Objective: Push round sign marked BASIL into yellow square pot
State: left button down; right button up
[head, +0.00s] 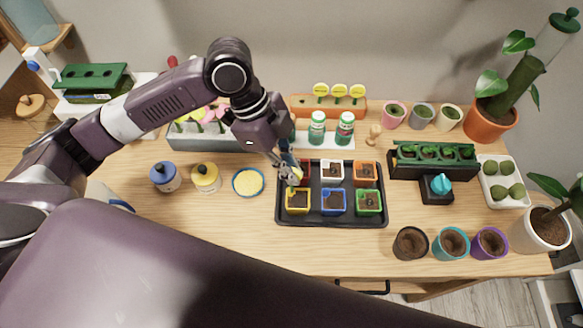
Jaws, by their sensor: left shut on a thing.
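The yellow square pot (297,209) sits at the front left of a black tray (331,222) and holds dark soil. My left gripper (290,170) is over the tray's left side, just behind and above the yellow pot. It is shut on a small pale yellow round sign (296,179), which is partly hidden by the fingers. Its lettering is too small to read. The sign's lower end appears close to the pot's back edge; I cannot tell whether it touches the soil. My right gripper is not in view.
The tray also holds red, white (332,169), orange (365,173), blue (333,202) and green (368,202) pots. Behind it, an orange holder (301,105) carries three yellow round signs. The table front is clear.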

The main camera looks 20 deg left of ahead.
pick_arm(q)
jog(key=shift+f+b, duration=0.45)
jog(key=shift+f, duration=1.25)
jog(key=c, duration=2)
grip_release()
jog(key=shift+o, duration=0.3)
jog(key=o, duration=0.3)
jog(key=shift+r, duration=0.1)
notch_tip(320, 180, up, 7)
jog(key=p, duration=0.8)
